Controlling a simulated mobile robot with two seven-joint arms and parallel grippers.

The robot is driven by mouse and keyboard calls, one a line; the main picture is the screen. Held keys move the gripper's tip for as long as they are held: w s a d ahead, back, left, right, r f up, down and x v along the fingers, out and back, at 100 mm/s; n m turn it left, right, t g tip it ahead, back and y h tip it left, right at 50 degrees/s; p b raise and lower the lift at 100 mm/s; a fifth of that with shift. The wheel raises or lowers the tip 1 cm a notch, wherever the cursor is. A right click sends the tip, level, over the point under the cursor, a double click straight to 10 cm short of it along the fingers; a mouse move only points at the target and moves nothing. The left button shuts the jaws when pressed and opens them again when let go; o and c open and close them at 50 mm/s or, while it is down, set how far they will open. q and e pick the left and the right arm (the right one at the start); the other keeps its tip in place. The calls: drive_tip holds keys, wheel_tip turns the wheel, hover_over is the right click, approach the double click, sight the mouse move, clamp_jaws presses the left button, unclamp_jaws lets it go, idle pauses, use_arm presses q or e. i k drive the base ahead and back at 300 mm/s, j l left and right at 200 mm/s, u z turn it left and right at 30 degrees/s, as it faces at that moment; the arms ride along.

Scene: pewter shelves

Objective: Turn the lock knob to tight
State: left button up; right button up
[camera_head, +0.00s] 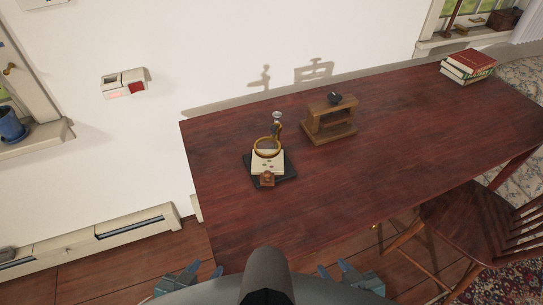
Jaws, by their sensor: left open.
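A small device (258,168) stands on the table, with a black base, a cream plate, an upright brass-coloured ring (267,147) and a small brown block at its front. A post with a pale metal top (277,117) rises behind the ring. To its right is a wooden stand (330,131) with a dark knob (335,98) on top. I cannot tell which part is the lock knob or read any marking. My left gripper (206,267) is open and empty at the bottom edge, away from both. My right gripper (333,267) looks open and empty, also low and apart from them.
The dark red table (400,130) is clear around the device and stand. Stacked books (467,66) lie at its far right. A wooden chair (470,235) stands at the right. A white wall is behind the table.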

sight(277, 114)
drive_tip(key=z, duration=0.4)
drive_tip(key=j+z, duration=0.1)
drive_tip(key=z, duration=0.75)
drive_tip(key=k+j+z, duration=0.1)
drive_tip(key=z, duration=0.75)
drive_tip(key=k+j, duration=0.6)
drive_tip(key=k, duration=0.25)
drive_tip(key=i+j, duration=0.2)
drive_tip(key=i, duration=0.2)
